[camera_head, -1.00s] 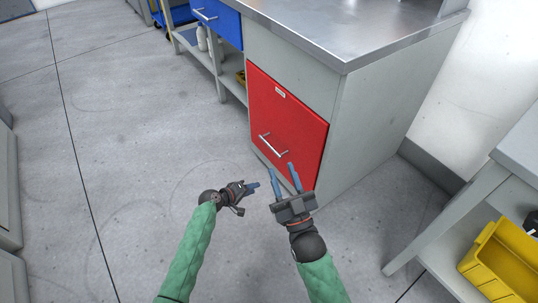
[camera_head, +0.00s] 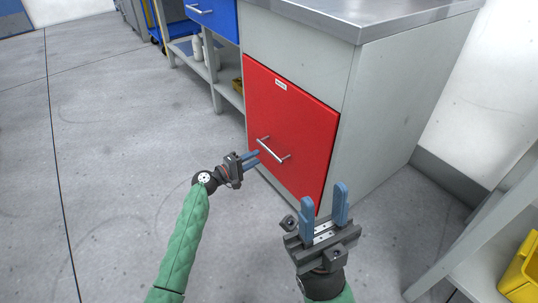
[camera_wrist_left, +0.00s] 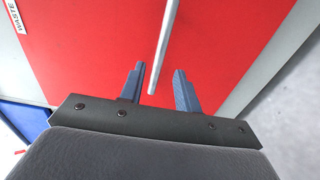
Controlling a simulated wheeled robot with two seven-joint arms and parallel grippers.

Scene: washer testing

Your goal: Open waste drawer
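The red waste drawer (camera_head: 290,115) is shut in the grey cabinet below the steel worktop. Its silver bar handle (camera_head: 273,150) runs slantwise across the drawer front. My left gripper (camera_head: 254,158) is open just in front of the handle's left end. In the left wrist view, the handle (camera_wrist_left: 165,45) reaches down between the open blue fingers (camera_wrist_left: 160,85), and I cannot tell whether they touch it. The "WASTE" label (camera_wrist_left: 14,17) shows at the upper left there. My right gripper (camera_head: 325,208) is open and empty, in front of the drawer's lower right corner.
A blue drawer (camera_head: 214,17) and a shelf with white bottles (camera_head: 198,48) stand at the upper left. A grey bench with a yellow bin (camera_head: 522,272) stands at the lower right. The floor at left is clear.

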